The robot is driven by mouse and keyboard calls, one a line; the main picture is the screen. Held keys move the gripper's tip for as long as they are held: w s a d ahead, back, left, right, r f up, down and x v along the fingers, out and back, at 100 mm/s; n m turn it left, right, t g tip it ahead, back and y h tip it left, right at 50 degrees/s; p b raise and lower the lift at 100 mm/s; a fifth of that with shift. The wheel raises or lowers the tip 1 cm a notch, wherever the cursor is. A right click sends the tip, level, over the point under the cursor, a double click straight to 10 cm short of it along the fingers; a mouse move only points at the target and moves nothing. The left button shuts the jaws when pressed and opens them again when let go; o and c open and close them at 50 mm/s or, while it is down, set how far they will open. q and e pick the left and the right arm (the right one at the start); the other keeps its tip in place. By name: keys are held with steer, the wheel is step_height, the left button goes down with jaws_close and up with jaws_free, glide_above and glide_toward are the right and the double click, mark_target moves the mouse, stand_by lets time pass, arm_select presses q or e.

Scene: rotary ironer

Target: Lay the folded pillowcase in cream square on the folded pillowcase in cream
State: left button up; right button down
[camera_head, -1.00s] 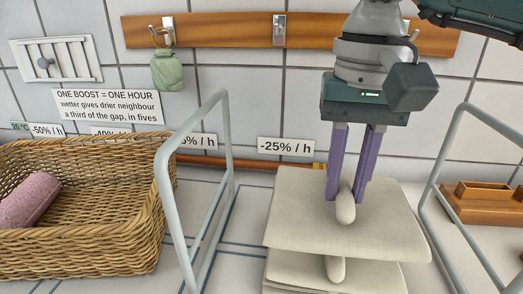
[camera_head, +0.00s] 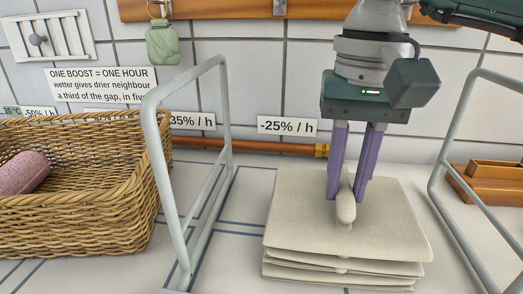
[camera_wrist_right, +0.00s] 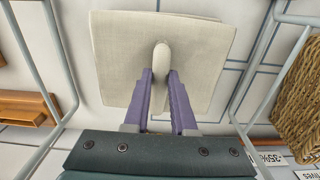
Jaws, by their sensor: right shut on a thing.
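A folded cream pillowcase (camera_head: 300,215) hangs level from my right gripper (camera_head: 350,195), whose purple fingers are shut on the pale rounded grip on its top. It also shows in the right wrist view (camera_wrist_right: 120,55), with the gripper (camera_wrist_right: 160,80) at the grip. Right beneath it lies a stack with another folded cream pillowcase (camera_head: 300,268); its layers show at the front edge. The edges of the held piece and the stack look roughly in line. I cannot tell whether the held one touches the stack. Most of the stack's top is hidden. My left gripper is not in view.
A pale metal rail frame (camera_head: 165,150) stands left of the stack and another (camera_head: 455,170) right of it. A wicker basket (camera_head: 100,225) with a pink roll (camera_head: 22,173) is at the left. A wooden tray (camera_head: 490,185) sits at the right. A copper pipe (camera_head: 265,147) runs behind.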

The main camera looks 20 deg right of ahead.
mark_target(345, 189)
steer(key=shift+f, duration=0.25)
steer(key=c, duration=0.7)
jaws_free()
steer(key=shift+o, duration=0.2)
step_height(345, 189, up, 10)
